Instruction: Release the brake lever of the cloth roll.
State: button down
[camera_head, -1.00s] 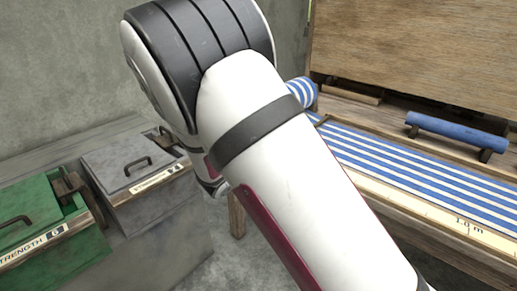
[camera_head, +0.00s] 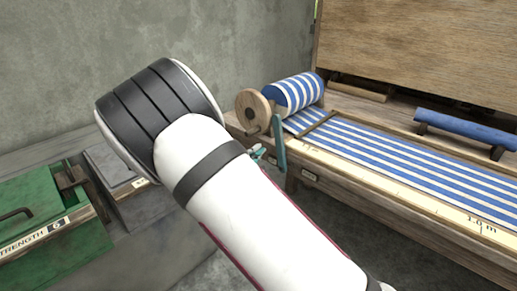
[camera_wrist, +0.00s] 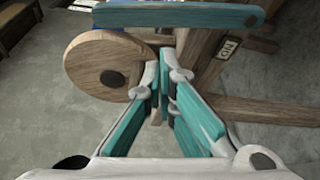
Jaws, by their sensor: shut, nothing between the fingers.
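The brake lever is a blue-green bar (camera_head: 279,143) standing beside the wooden disc (camera_head: 252,110) at the end of the blue-and-white striped cloth roll (camera_head: 293,92). In the wrist view the lever (camera_wrist: 180,15) runs across the top, beyond my fingertips. My gripper (camera_wrist: 166,58) is shut and empty, its teal-padded fingers pointing towards the lever, with the wooden disc to their left. In the head view only a bit of my gripper (camera_head: 258,152) shows just left of the lever, the rest hidden by my arm. I cannot tell whether the fingertips touch the lever.
Striped cloth (camera_head: 400,165) stretches right from the roll. Green (camera_head: 40,215) and grey (camera_head: 113,165) lidded boxes stand at left.

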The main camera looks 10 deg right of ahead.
aim_at(280, 145)
jog(key=b+x, duration=0.1)
jog(key=x, duration=0.7)
jog(key=shift+w, duration=0.15)
jog(key=shift+d, duration=0.15)
